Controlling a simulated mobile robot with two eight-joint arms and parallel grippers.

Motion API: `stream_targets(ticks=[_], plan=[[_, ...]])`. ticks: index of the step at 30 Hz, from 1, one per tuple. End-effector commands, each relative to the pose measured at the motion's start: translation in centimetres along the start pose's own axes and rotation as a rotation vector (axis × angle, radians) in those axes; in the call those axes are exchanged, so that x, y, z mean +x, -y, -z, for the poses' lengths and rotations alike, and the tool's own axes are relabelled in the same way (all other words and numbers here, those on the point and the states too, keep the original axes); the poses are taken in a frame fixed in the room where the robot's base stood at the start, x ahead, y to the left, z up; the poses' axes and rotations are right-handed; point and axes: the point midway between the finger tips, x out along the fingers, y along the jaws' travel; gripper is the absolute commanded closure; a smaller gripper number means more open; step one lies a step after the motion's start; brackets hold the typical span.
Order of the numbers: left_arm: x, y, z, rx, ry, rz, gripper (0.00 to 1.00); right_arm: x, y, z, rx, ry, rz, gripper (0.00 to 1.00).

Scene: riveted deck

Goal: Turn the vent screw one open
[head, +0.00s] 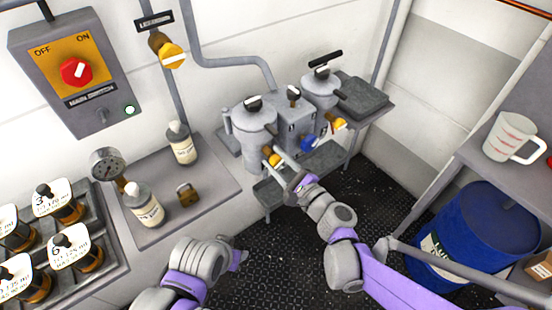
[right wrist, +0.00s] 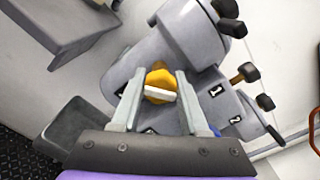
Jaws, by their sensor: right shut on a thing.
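A grey twin-canister unit (head: 300,118) stands against the wall. A yellow vent screw (head: 273,158) sits low on the front of its left canister (head: 247,125). My right gripper (head: 282,158) reaches it from below right and is shut on it. In the right wrist view the yellow screw (right wrist: 160,80), with a pale bar across its face, lies between the two fingers of the right gripper (right wrist: 158,88). A second yellow screw (head: 340,124) is on the right canister (head: 320,90). My left gripper (head: 237,260) is low in the middle; its jaws are unclear.
A blue handle (head: 308,144) sits between the canisters, above a grey tray (head: 318,160). A blue drum (head: 475,235) stands at the right.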

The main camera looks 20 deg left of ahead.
Motion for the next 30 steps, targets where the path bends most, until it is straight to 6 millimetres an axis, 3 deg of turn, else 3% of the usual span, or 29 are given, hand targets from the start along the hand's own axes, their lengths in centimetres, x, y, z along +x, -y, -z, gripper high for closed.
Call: stream_targets(ticks=[18,30], plan=[[-0.61,0.00,0.32,0.000,-0.002,0.000,0.50,0.00,-0.06,0.02,-0.581,0.000,0.000,1.00],[-0.92,0.00,0.49,0.000,-0.003,0.000,0.50,-0.03,-0.11,0.05,-0.874,0.000,-0.001,1.00]])
